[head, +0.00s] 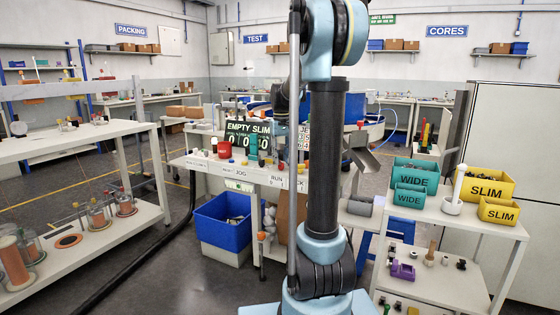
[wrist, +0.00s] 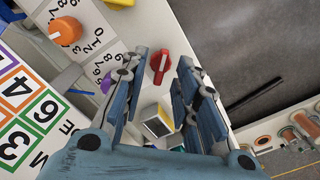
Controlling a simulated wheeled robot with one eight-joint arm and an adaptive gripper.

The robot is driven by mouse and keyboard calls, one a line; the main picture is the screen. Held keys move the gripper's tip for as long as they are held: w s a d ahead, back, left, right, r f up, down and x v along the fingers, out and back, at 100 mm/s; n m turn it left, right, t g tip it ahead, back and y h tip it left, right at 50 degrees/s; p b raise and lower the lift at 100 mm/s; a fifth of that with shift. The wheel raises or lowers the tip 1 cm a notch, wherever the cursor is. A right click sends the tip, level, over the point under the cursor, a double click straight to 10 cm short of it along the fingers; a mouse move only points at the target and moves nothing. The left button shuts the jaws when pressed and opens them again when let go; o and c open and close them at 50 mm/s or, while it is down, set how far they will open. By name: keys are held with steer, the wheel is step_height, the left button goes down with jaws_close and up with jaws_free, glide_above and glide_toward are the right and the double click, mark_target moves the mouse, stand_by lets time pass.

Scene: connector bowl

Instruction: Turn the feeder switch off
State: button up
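In the wrist view, a red switch knob (wrist: 159,63) with a pale pointer mark stands on a white panel (wrist: 125,25). I take it for the feeder switch, but no label for it is readable. My gripper (wrist: 163,58) is open, with one finger on each side of the red knob. A gap shows between the knob and each finger; I cannot tell how far above the panel the tips are. In the head view, the white bench front (head: 240,172) carries labels such as JOG and RUN. My arm hides part of that bench, and the gripper is not clear there.
An orange knob (wrist: 66,30) with a numbered dial sits left of the red one. A small white and yellow block (wrist: 157,122) shows between the fingers. In the head view, an EMPTY SLIM display (head: 248,133) stands on the bench. Teal WIDE bins (head: 415,175) are at right.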

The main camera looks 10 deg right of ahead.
steer(key=shift+f, duration=0.5)
jaws_close()
steer(key=shift+a, duration=0.1)
